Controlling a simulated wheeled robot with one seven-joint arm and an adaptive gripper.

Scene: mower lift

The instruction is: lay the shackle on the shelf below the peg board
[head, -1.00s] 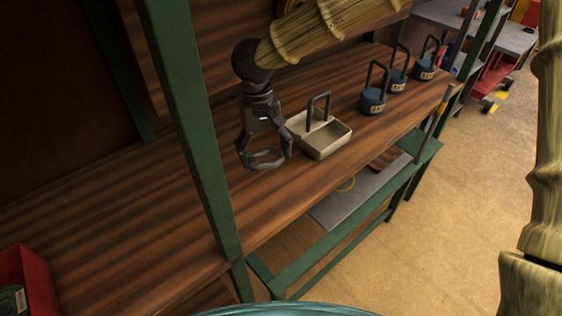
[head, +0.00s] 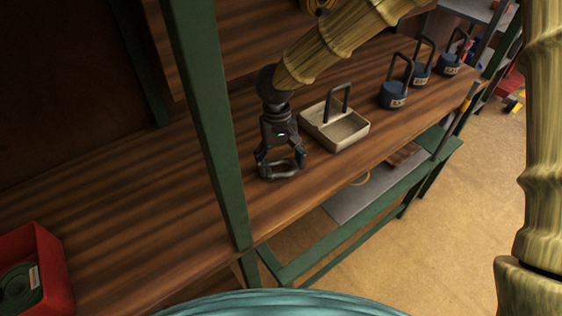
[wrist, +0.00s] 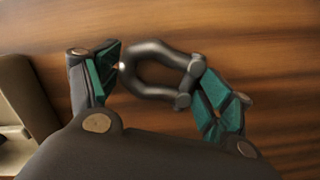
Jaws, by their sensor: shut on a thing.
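The shackle (wrist: 150,62), a dark grey metal U with a pin across its ends, is between the fingertips of my gripper (wrist: 158,80) in the wrist view. My gripper (head: 281,162) is shut on it, with a finger at each end. In the head view the shackle (head: 284,174) shows as a small dark loop at the fingertips, low over the brown wooden shelf (head: 215,250). I cannot tell whether it touches the wood. An upright wooden board (head: 245,70) rises behind the shelf; no pegs are clear on it.
A beige open tray (head: 350,134) with a dark handle stands just right of my gripper. Several blue padlock-like weights (head: 394,95) stand farther right. A green post (head: 212,130) rises at the shelf's front, left of my gripper. A red bin (head: 50,265) sits lower left. Wood between post and bin is clear.

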